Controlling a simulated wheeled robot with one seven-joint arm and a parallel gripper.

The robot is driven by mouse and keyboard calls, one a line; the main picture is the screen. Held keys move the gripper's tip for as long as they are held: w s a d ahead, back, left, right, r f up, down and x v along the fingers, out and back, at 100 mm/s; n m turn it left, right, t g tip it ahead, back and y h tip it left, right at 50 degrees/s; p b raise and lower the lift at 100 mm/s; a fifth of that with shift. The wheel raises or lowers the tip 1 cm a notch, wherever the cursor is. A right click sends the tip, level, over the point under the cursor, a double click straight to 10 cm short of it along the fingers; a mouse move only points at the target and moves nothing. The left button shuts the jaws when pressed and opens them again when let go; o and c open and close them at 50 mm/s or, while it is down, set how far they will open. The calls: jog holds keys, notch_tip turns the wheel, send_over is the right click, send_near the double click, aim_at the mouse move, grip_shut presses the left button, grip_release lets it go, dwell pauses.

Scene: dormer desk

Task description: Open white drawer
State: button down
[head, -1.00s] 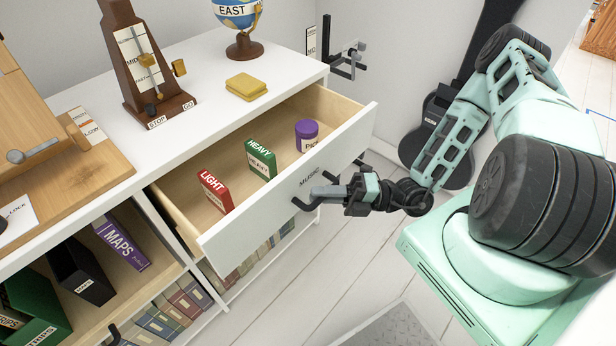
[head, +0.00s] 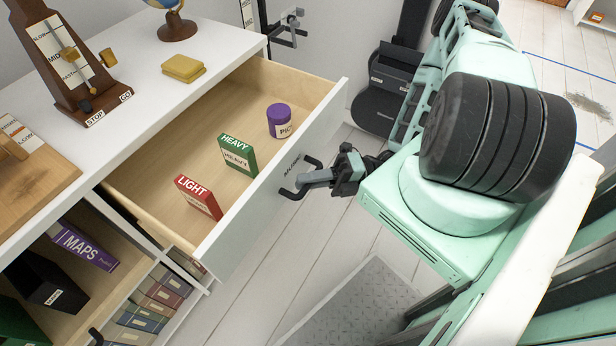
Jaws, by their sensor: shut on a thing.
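The white drawer (head: 262,218), marked MUSIC on its front, is pulled well out of the white cabinet (head: 135,100). Its pale wood inside shows. In it stand a red LIGHT box (head: 198,197), a green HEAVY box (head: 238,155) and a purple-lidded jar (head: 280,121). The dark bar handle (head: 290,193) is on the drawer front. My gripper (head: 306,181) is at the handle and shut on it. The fingers hide part of the handle.
A metronome (head: 75,60), a yellow block (head: 183,68) and a globe (head: 172,20) stand on the cabinet top. Open shelves with books (head: 150,305) lie below left. A grey metal plate (head: 360,300) is on the floor, beside clear white boards.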

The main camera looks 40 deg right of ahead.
jog(key=c, duration=1.4)
grip_release()
jog(key=shift+c, duration=0.2)
jog(key=shift+d, duration=0.1)
jog(key=b+v, duration=0.1)
jog(key=v, duration=1.6)
jog(key=shift+s+d, duration=0.1)
